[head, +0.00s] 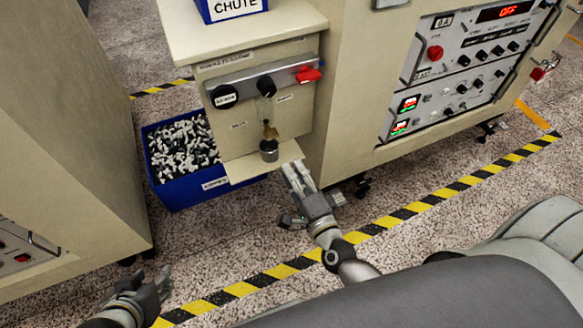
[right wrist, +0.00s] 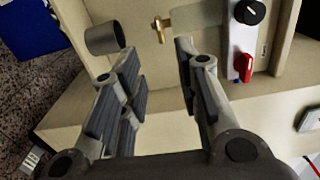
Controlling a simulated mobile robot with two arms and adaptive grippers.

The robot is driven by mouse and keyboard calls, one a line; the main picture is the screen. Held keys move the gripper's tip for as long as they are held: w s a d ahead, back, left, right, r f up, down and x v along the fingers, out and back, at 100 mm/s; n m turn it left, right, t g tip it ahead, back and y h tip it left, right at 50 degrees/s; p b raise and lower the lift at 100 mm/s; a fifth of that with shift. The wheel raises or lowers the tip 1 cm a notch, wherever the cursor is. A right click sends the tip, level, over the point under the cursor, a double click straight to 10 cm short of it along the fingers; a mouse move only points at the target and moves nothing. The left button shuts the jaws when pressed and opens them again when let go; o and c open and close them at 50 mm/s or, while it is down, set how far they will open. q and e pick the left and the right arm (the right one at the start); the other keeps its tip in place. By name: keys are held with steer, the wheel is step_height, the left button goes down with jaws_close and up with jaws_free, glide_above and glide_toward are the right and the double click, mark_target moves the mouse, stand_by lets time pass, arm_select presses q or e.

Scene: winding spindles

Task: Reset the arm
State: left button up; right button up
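My right gripper (head: 296,172) is at the front edge of the small shelf on the beige dispenser cabinet (head: 232,150). In the right wrist view its two fingers (right wrist: 155,62) are apart with nothing between them. A grey metal cup (head: 268,150) stands on the shelf below a brass spout (head: 270,131). The cup (right wrist: 104,38) and spout (right wrist: 161,28) show beyond the fingertips in the wrist view, apart from them. My left gripper (head: 146,284) is low at the left above the floor. Its fingers look apart and empty.
A red lever (head: 308,75) and black knobs (head: 224,97) sit on the cabinet's front. A blue bin (head: 182,190) of black and white pieces stands on the floor at left. An instrument panel (head: 440,90) is at right. Floor by the striped tape (head: 400,214) is open.

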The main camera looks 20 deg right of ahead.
stand_by(0.4)
